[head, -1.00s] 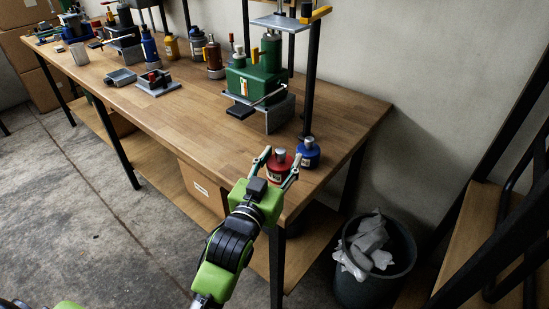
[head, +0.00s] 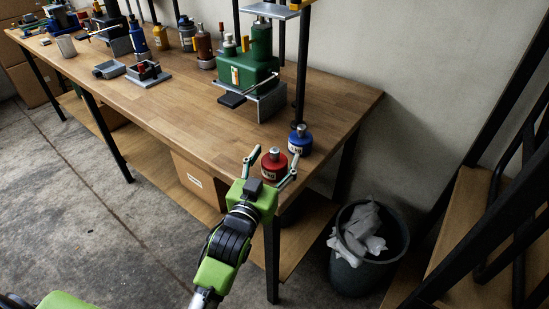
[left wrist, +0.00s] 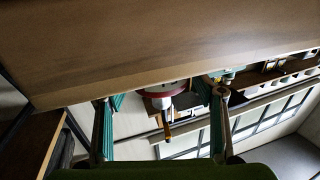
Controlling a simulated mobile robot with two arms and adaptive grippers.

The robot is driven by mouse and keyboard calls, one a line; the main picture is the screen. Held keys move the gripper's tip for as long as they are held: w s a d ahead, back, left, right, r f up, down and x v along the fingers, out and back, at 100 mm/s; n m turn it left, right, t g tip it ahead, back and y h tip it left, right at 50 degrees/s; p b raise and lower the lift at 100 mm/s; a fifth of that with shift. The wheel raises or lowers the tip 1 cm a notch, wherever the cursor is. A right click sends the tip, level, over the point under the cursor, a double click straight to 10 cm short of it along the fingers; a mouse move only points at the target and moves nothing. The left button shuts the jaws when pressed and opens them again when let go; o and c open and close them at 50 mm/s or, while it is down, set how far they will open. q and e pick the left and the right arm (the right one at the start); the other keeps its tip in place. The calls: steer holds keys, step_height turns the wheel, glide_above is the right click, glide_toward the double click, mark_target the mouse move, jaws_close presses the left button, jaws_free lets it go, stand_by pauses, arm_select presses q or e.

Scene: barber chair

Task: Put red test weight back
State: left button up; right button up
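The red test weight (head: 274,164), with a grey metal knob on top, stands upright near the right front corner of the wooden workbench (head: 200,125). A blue test weight (head: 300,141) stands just behind it to the right. My left gripper (head: 272,167) is open, with one finger on either side of the red weight and visible gaps beside it. In the left wrist view the red weight (left wrist: 160,91) appears between the spread fingers, partly hidden by the bench edge. My right gripper is not in view.
A green press (head: 250,70) stands farther back on the bench. Several coloured bottles and tools line the bench's far end. A dark bin (head: 345,274) with crumpled paper stands on the floor at right. The bench front is mostly clear.

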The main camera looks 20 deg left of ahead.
arm_select(q)
steer(key=shift+r, duration=0.1)
steer(key=shift+s, duration=0.4)
steer(key=s+p, duration=0.2)
steer(key=s, duration=0.9)
steer(key=shift+a+p, duration=0.25)
steer(key=shift+p, duration=0.15)
steer(key=shift+s, duration=0.2)
